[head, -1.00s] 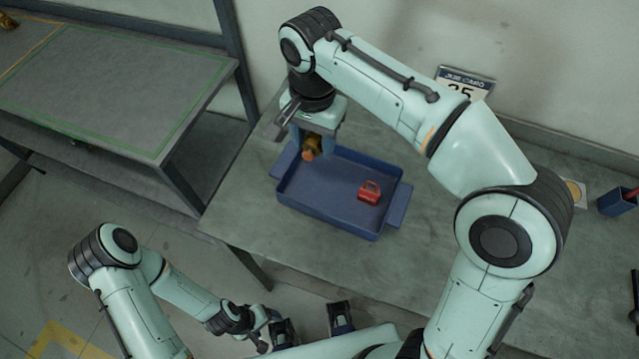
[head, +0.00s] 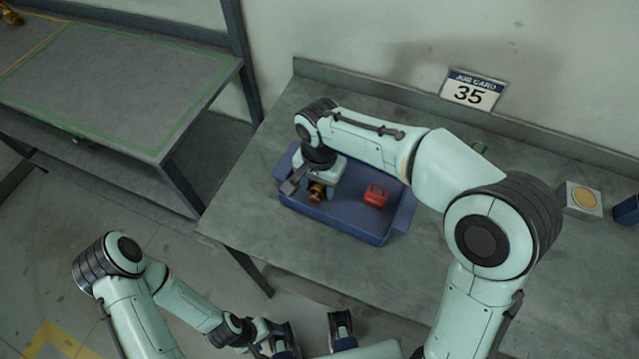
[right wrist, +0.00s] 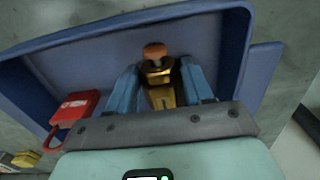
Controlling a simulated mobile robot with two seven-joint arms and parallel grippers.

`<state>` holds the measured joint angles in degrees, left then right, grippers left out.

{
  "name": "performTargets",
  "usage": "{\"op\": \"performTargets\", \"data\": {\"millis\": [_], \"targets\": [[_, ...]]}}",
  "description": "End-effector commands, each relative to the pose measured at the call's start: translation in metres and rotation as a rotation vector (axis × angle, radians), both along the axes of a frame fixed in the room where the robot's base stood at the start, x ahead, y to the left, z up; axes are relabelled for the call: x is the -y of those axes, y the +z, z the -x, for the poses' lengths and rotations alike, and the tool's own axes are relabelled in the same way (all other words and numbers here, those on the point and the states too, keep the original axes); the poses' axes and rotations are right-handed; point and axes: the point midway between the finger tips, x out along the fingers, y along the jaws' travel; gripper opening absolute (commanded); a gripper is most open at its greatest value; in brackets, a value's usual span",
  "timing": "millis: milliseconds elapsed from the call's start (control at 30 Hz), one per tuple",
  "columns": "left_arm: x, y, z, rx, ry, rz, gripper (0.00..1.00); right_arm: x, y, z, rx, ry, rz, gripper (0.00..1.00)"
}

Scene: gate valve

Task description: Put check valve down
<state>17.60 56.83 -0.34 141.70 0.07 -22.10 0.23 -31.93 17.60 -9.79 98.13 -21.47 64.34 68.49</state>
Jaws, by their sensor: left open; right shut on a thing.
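The check valve (head: 316,192) is a small brass piece with an orange-brown end. My right gripper (head: 322,188) is shut on it, inside the left part of the blue tray (head: 350,229). The right wrist view shows the valve (right wrist: 160,75) between the two blue fingers of the right gripper (right wrist: 162,88), over the tray floor (right wrist: 215,40). I cannot tell whether the valve touches the floor. My left gripper (head: 312,335) is open and empty, low at the bottom of the head view, away from the table.
A red padlock-like piece (head: 375,195) lies in the tray, right of the valve; it also shows in the right wrist view (right wrist: 76,108). A job card sign (head: 474,91) stands at the back of the grey table (head: 260,225). A small box with a yellow disc (head: 583,199) sits at the right.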

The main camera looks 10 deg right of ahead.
Motion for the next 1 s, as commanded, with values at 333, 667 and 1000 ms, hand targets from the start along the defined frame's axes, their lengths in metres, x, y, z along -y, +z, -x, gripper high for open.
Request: {"op": "performTargets", "data": {"millis": [333, 667, 1000], "targets": [[0.0, -0.002, 0.001, -0.001, 0.0, 0.0, 0.74, 0.0, -0.002, 0.0, 0.002, 0.0, -0.001, 0.0], [0.0, -0.002, 0.0, -0.001, 0.0, 0.0, 0.74, 0.0, -0.003, 0.0, 0.0, 0.0, 0.0, 0.76], [0.0, 0.006, -0.002, 0.002, 0.0, 0.0, 0.74, -0.001, 0.033, -0.001, 0.005, 0.001, -0.003, 0.76]]}}
